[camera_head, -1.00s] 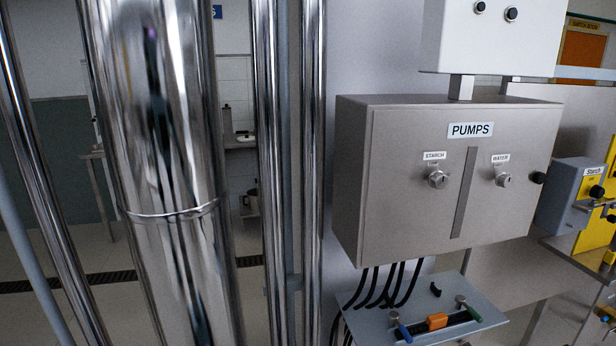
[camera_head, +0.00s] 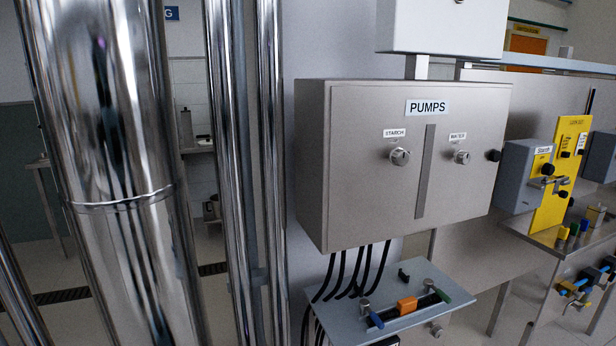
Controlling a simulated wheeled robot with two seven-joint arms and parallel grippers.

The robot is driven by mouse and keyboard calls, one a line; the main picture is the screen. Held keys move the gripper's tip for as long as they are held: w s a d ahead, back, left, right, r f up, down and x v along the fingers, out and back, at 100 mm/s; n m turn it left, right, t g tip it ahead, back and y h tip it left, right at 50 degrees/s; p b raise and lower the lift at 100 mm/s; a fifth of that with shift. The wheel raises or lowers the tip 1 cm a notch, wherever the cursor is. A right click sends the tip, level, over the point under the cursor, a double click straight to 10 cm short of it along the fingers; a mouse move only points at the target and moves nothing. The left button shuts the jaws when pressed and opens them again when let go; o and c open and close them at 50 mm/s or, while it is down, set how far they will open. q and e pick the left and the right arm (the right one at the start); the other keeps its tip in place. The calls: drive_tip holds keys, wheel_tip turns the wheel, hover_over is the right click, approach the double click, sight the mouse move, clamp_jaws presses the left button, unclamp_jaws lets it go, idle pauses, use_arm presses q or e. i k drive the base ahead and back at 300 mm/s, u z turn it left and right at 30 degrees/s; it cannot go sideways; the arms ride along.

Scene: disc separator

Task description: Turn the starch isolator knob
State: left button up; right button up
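The grey metal box labelled PUMPS (camera_head: 350,190) is mounted in the middle of the view. Its front carries a round knob under the STARCH label (camera_head: 400,156) and another under the WATER label (camera_head: 461,157). To the right, a smaller grey box labelled Starch (camera_head: 517,178) has a black knob (camera_head: 547,169) on its front and a metal bracket just below it. This box sits at the left edge of a yellow panel (camera_head: 570,150). Neither of my grippers shows in the view.
Tall shiny pipes (camera_head: 110,240) fill the left side. Below the PUMPS box, a grey shelf (camera_head: 340,308) holds blue, orange and green parts, with black cables above. A white box (camera_head: 440,28) hangs overhead. A bench with several coloured parts stands at right.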

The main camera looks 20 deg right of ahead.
sight(548, 169)
drive_tip(key=z, duration=2.3)
drive_tip(key=i, duration=1.7)
drive_tip(key=u, duration=0.4)
